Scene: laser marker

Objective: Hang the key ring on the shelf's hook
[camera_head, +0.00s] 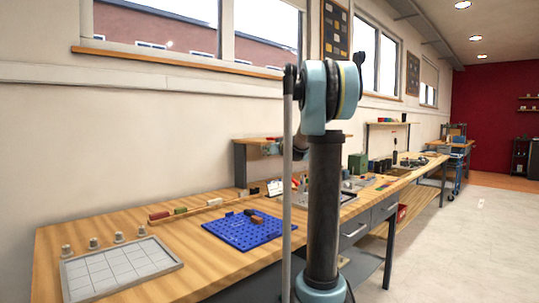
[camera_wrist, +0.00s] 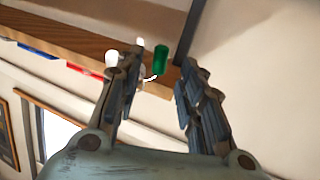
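My gripper (camera_wrist: 152,72) is open in the wrist view, its two dark jointed fingers spread apart close to the wooden shelf (camera_wrist: 60,37). A green piece (camera_wrist: 160,58) shows between and beyond the fingertips, with a small curved white part (camera_wrist: 152,78) beside it. I cannot tell whether these are the key ring's tag and the hook, or whether the green piece hangs or is loose. No finger clearly touches the green piece. In the head view the shelf (camera_head: 248,141) is partly hidden behind my arm, which hides most of the gripper.
The long wooden workbench (camera_head: 190,235) runs along the wall below the shelf. It bears a blue pegboard (camera_head: 238,232), a grey gridded tray (camera_head: 120,268) and a green box (camera_head: 357,163). The floor (camera_head: 470,240) at the right is clear.

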